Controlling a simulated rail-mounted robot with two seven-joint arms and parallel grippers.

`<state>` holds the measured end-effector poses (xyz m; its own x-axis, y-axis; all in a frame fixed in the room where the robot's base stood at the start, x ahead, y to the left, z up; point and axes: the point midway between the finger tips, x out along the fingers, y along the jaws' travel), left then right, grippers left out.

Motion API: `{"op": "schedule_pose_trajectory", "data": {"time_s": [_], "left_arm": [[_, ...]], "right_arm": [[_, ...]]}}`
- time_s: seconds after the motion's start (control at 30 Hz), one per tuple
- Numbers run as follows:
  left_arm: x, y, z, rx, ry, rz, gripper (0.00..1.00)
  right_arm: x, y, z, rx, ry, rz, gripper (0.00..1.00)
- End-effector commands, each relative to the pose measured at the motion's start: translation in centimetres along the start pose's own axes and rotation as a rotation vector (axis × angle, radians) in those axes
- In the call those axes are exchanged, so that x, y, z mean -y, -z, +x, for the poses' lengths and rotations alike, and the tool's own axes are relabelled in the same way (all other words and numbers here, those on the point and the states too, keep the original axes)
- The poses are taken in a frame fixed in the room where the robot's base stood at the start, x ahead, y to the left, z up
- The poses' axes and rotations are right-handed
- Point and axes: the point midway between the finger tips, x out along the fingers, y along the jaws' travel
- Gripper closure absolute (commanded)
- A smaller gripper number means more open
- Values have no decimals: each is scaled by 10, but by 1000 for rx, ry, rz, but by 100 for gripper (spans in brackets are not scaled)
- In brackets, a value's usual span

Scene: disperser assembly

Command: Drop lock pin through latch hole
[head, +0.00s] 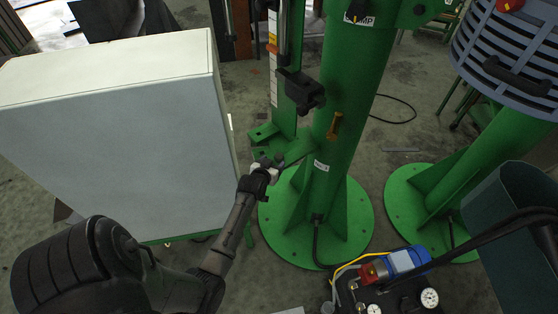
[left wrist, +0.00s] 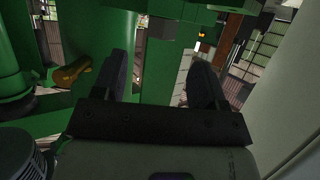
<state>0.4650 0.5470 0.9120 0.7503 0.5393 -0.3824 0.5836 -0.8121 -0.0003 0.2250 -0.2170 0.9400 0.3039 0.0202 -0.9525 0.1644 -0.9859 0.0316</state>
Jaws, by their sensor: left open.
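My left gripper (head: 266,166) is open beside the foot of the thick green column, near a green latch-like bar (head: 300,150). In the left wrist view its two dark fingers stand wide apart (left wrist: 160,70), with nothing seen held between them. A small orange-brown piece (head: 334,125), perhaps the lock pin, is upright against the column, above and right of the gripper. A yellow-brown piece (left wrist: 72,74) lies left of the fingers in the left wrist view, perhaps the same one. The latch hole cannot be made out. My right gripper is not in view.
A large pale cabinet (head: 110,140) stands close to the left of my arm. The green column (head: 345,90) rises from a round bolted base (head: 350,225). A pump unit with gauges (head: 395,280) is at the front. A slatted blue-grey drum (head: 510,60) is at upper right.

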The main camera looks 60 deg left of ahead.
Motion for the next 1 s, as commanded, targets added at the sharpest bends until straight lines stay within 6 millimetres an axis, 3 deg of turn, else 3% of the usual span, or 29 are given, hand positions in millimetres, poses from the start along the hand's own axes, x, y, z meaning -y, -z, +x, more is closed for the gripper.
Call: {"op": "schedule_pose_trajectory", "data": {"time_s": [0.2,0.6,0.9,1.0], "left_arm": [[0,0,10,0,0,-1,34],[1,0,54,0,0,0,34],[1,1,57,0,0,-1,34],[1,1,57,0,0,0,42]], "right_arm": [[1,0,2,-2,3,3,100],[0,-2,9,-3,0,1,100],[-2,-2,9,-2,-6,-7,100],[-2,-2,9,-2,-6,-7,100]]}}
